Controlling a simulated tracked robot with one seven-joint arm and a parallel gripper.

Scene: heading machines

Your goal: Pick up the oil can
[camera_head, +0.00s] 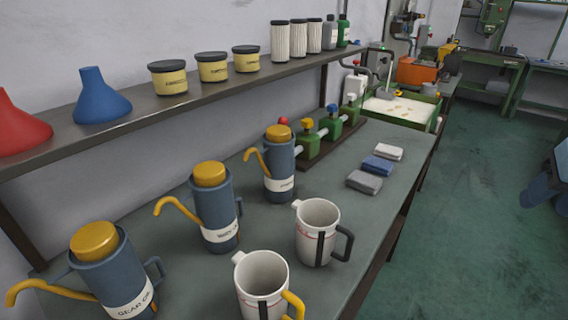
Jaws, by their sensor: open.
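Three blue oil cans with yellow lids, curved yellow spouts and white labels stand upright in a row on the workbench. The nearest can (118,275) is at the lower left, and its label seems to start with "GEAR". The middle can (217,212) stands behind it, and the far can (281,172) is farther back, near the green valve pieces. Their spouts point left, and handles show on the right of the nearer two. The frame does not show which one the task means. My gripper is not in view.
Two white jugs, one near (262,280) and one farther (317,230), stand right of the cans. Folded cloths (376,166) lie farther back. A wall shelf (190,104) with funnels, tubs and filters runs above the bench (375,215). Green floor (450,240) is clear at right.

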